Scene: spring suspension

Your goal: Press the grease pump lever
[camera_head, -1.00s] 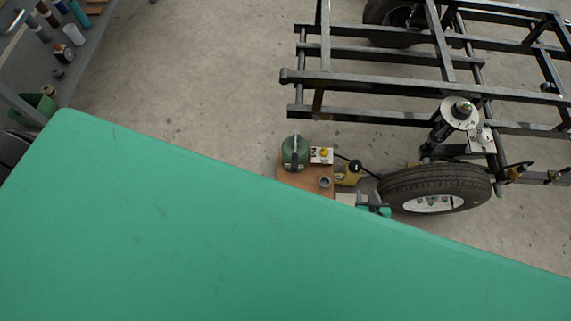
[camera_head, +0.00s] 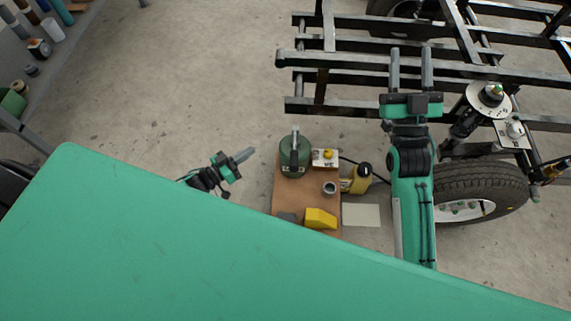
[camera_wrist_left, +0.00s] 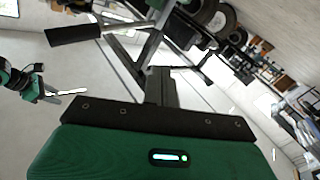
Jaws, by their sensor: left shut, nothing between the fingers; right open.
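The green grease pump (camera_head: 293,160) stands on a brown board (camera_head: 283,203) in the middle of the head view, with its grey lever upright over it. My left gripper (camera_head: 247,154) is shut and empty, pointing right, a short way left of the pump and not touching it. My right gripper (camera_head: 411,65) is open and empty, up and right of the pump by the frame rails. In the left wrist view the left fingers (camera_wrist_left: 161,86) are together. A black cylindrical grip (camera_wrist_left: 73,34) shows beyond them; I cannot tell whether it is the lever's handle.
A yellow block (camera_head: 320,219), a small control box (camera_head: 325,157) and a round cup (camera_head: 329,188) sit on the board. A yellow canister (camera_head: 357,180) stands beside it. The black chassis frame (camera_head: 345,65) and wheel (camera_head: 480,190) are at right.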

